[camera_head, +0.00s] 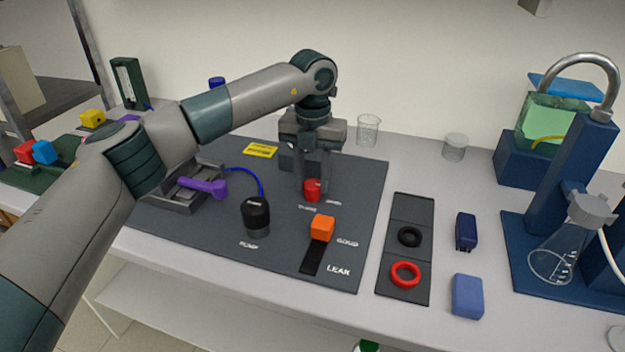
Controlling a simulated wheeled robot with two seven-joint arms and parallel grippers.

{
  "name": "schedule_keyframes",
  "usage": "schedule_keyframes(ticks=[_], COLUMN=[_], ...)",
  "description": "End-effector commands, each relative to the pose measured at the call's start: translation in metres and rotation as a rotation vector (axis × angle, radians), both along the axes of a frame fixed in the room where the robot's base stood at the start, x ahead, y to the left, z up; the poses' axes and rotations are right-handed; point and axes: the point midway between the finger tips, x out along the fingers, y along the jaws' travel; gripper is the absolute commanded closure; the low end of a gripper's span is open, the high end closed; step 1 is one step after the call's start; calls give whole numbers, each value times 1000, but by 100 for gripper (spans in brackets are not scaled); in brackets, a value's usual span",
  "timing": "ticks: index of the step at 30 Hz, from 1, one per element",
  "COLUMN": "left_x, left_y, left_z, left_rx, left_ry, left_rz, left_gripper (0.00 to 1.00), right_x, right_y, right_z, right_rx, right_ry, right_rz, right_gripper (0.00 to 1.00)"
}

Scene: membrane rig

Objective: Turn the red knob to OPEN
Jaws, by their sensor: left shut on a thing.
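The red knob (312,189) sits on the dark grey rig board (190,240) near its back right part. My left gripper (313,186) reaches down from above, with its fingers on either side of the knob, shut on it. Small white labels lie on the board in front of the knob, too small to read. The knob's pointer direction cannot be made out. My right gripper is not in view.
An orange block (322,228) on a black strip and a black pump knob (256,216) stand in front of the red knob. A purple handle (203,187) is to the left. A beaker (368,131) stands behind. A tray with black and red rings (405,274) lies right.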

Motion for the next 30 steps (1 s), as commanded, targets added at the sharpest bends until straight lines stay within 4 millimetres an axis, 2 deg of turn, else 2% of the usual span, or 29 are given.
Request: schedule_keyframes(ticks=[6,7,9,22,26,30], left_x=[1,1,1,1,1,1], left_y=[0,0,0,0,0,0], left_z=[2,2,2,4,13,30], left_rx=[-1,-1,-2,-1,-1,-1], left_ry=[-4,-4,-4,-2,-2,-4], left_rz=[3,2,2,0,0,0], left_gripper=[89,64,48,48,48,48], right_x=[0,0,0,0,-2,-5], right_y=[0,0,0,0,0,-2], right_z=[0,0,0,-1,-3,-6], right_rx=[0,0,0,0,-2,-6], right_ry=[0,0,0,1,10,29], right_rz=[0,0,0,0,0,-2], right_gripper=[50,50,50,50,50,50])
